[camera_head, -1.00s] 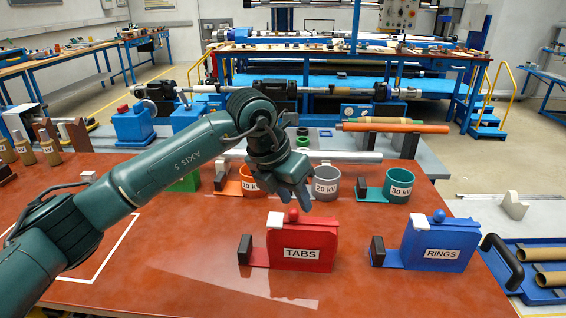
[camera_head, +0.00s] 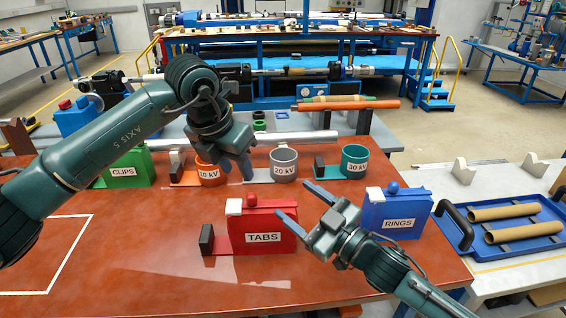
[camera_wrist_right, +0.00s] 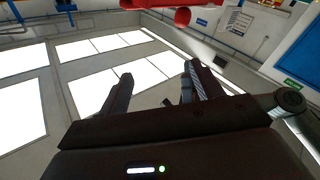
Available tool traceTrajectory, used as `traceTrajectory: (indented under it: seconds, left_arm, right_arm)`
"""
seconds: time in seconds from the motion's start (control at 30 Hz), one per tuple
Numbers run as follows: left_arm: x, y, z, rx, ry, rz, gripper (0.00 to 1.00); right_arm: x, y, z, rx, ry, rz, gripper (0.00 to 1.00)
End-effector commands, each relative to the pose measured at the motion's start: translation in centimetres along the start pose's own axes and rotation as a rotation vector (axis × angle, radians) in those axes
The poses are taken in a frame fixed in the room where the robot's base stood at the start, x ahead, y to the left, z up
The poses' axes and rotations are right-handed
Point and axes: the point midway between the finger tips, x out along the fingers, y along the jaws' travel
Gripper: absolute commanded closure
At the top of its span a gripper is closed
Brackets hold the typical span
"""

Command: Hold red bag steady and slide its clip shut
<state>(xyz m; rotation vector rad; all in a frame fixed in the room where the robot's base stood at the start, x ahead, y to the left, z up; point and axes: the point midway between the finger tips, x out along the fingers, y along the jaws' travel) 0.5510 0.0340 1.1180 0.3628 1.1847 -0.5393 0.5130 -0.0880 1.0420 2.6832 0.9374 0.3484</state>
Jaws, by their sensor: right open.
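The red bag (camera_head: 282,235), labelled TABS, stands upright on the red-brown table. At its top left are a white clip piece (camera_head: 234,207) and a red ball knob (camera_head: 251,200). A red strip with a dark block (camera_head: 206,239) extends from its left. My left gripper (camera_head: 239,172) hangs above and behind the bag, apart from it; its finger gap is unclear. My right gripper (camera_head: 302,204) is open and empty, its fingers pointing up-left at the bag's right side; whether they touch it is unclear. Its open fingers also show in the right wrist view (camera_wrist_right: 158,82).
A blue RINGS bag (camera_head: 398,212) stands to the right, behind my right gripper. Orange (camera_head: 208,172), grey (camera_head: 284,162) and teal (camera_head: 355,160) cups line the back, with a green CLIPS bag (camera_head: 128,170) left. The table front is clear. A blue tray (camera_head: 515,240) lies right.

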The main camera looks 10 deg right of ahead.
Motion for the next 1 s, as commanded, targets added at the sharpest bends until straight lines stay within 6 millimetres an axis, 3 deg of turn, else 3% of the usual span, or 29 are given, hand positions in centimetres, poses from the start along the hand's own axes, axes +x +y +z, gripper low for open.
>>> traceTrajectory:
  seconds: [0.03, 0.2, 0.4, 0.5, 0.57, 0.67, 0.8, 0.9, 1.0]
  left_arm:
    - [0.0, 0.0, 0.0, 0.0, 0.0, 0.0, 0.64]
    - [0.0, 0.0, 0.0, 0.0, 0.0, 0.0, 0.64]
    - [0.0, 0.0, 0.0, 0.0, 0.0, -0.001, 0.64]
    - [0.0, 0.0, 0.0, 0.0, 0.0, -0.001, 0.64]
    - [0.0, 0.0, 0.0, 0.0, 0.0, -0.001, 0.64]
    - [0.0, 0.0, 0.0, 0.0, 0.0, -0.001, 0.64]
    - [0.0, 0.0, 0.0, 0.0, 0.0, 0.0, 0.64]
    - [0.0, 0.0, 0.0, 0.0, 0.0, 0.0, 0.64]
    - [0.0, 0.0, 0.0, 0.0, 0.0, -0.001, 0.64]
  right_arm:
    - [1.2, 2.2, -1.7, 0.006, 0.048, 0.0, 0.35]
    - [4.3, 8.2, -7.3, 0.082, 0.175, -0.049, 0.35]
    - [6.3, 14.8, -14.8, 0.168, 0.252, -0.142, 0.35]
    - [7.3, 16.8, -18.2, 0.206, 0.247, -0.217, 0.35]
    - [8.5, 16.2, -19.0, 0.212, 0.204, -0.303, 0.35]
    - [11.2, 11.5, -17.1, 0.171, 0.035, -0.513, 0.35]
    - [12.9, 5.5, -11.9, 0.056, -0.311, -0.757, 0.35]
    - [12.6, 3.1, -7.9, -0.051, -0.611, -0.869, 0.35]
    - [11.4, 2.6, -4.7, -0.163, -0.908, -0.917, 0.35]
